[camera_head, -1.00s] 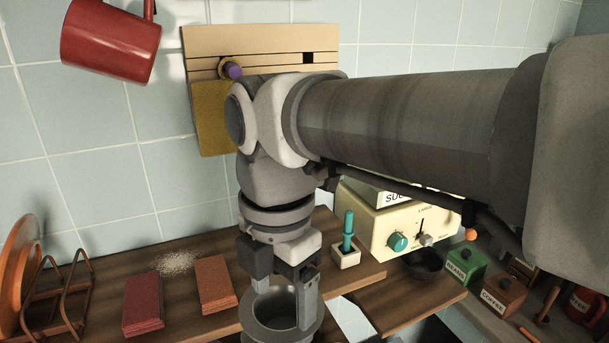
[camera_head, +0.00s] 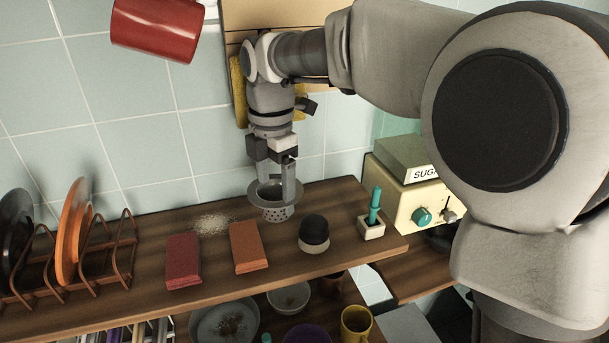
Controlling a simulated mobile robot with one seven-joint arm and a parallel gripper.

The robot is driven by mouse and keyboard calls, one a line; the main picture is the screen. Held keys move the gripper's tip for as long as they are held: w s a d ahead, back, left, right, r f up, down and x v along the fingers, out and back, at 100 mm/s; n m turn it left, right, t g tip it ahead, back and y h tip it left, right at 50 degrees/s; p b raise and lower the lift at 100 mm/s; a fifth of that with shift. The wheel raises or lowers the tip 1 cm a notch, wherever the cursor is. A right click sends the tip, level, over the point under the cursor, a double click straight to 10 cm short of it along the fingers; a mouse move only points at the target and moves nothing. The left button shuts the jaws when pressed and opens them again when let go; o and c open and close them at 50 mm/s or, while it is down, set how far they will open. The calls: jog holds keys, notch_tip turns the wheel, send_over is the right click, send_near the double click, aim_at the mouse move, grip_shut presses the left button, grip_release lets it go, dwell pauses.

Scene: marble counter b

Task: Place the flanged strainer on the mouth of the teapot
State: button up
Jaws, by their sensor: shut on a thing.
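The flanged strainer (camera_head: 277,213) is a grey metal cup with a wide rim and a perforated lower part. My gripper (camera_head: 277,182) points down and is shut on the strainer's rim or wall. The strainer is upright over the back part of the wooden shelf, behind the orange block. I cannot tell how far its bottom is from the wood. I cannot make out a teapot in this view.
On the shelf (camera_head: 340,266) are a red block (camera_head: 183,262), an orange block (camera_head: 248,249), a dark-topped round object (camera_head: 314,234), a small holder with a teal tool (camera_head: 372,229) and a plate rack (camera_head: 85,262). Bowls (camera_head: 289,297) and a yellow mug (camera_head: 355,325) sit below. A red mug (camera_head: 157,28) hangs above.

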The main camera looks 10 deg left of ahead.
notch_tip(320, 180, down, 6)
jog(key=shift+f, duration=0.2)
jog(key=shift+w+a+f+p, duration=0.15)
jog(key=shift+w+p, duration=0.05)
jog(key=shift+p, duration=0.25)
jog(key=shift+f, duration=0.15)
jog(key=shift+f, duration=0.25)
jog(key=o, duration=1.2)
jog(key=shift+r, duration=0.1)
jog(key=shift+o, duration=0.2)
jog(key=shift+r, duration=0.1)
notch_tip(320, 180, up, 12)
